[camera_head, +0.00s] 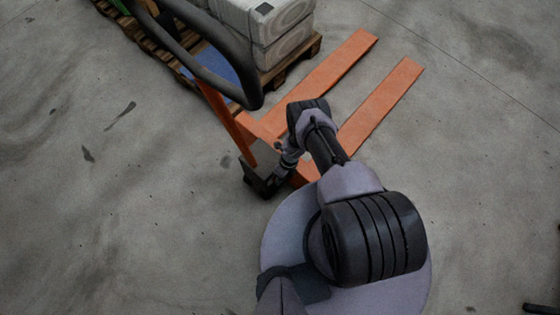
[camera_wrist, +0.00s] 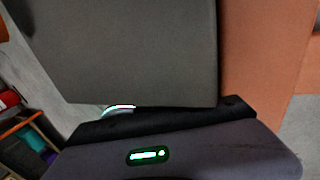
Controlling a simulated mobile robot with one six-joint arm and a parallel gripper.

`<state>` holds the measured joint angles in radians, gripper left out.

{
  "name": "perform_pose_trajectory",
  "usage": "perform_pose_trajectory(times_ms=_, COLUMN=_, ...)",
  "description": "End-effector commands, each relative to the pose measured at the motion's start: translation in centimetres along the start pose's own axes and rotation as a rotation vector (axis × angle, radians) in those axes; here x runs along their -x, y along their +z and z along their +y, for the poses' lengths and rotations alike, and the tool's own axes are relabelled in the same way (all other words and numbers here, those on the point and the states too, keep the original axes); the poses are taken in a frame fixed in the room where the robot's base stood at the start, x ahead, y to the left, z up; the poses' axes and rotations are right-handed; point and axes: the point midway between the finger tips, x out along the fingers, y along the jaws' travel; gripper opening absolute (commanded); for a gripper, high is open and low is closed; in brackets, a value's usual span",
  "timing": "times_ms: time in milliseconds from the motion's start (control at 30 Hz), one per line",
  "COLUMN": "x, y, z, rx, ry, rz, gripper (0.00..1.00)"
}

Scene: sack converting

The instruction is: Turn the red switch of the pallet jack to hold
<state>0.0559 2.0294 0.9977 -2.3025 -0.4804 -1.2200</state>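The orange pallet jack (camera_head: 372,105) stands at the top middle of the head view, its two forks pointing to the upper right. Its dark looped handle (camera_head: 235,88) rises toward the camera. My gripper (camera_head: 281,178) is low at the jack's front, beside the grey housing (camera_head: 263,155). In the wrist view that grey housing (camera_wrist: 130,50) fills the upper middle, with the jack's orange body (camera_wrist: 262,60) at its right. My gripper's body crosses the bottom with a green light; its fingertips are hidden. I cannot make out the red switch in either view.
A wooden pallet (camera_head: 290,62) with stacked grey sacks (camera_head: 275,32) stands behind the jack. In the wrist view, shelving with coloured items (camera_wrist: 35,140) and a red object (camera_wrist: 9,100) show at the lower left.

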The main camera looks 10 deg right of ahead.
Motion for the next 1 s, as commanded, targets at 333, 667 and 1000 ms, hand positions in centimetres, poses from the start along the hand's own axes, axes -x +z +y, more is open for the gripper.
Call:
perform_pose_trajectory(times_ms=333, x=0.31, y=0.0, z=0.7, rx=0.005, ry=-0.227, rz=0.003, gripper=0.0)
perform_pose_trajectory(times_ms=667, x=-0.03, y=0.06, z=0.41, rx=0.001, ry=-0.339, rz=0.002, gripper=0.0)
perform_pose_trajectory(times_ms=1000, x=-0.05, y=0.05, z=0.41, rx=0.0, ry=-0.337, rz=0.002, gripper=0.31)
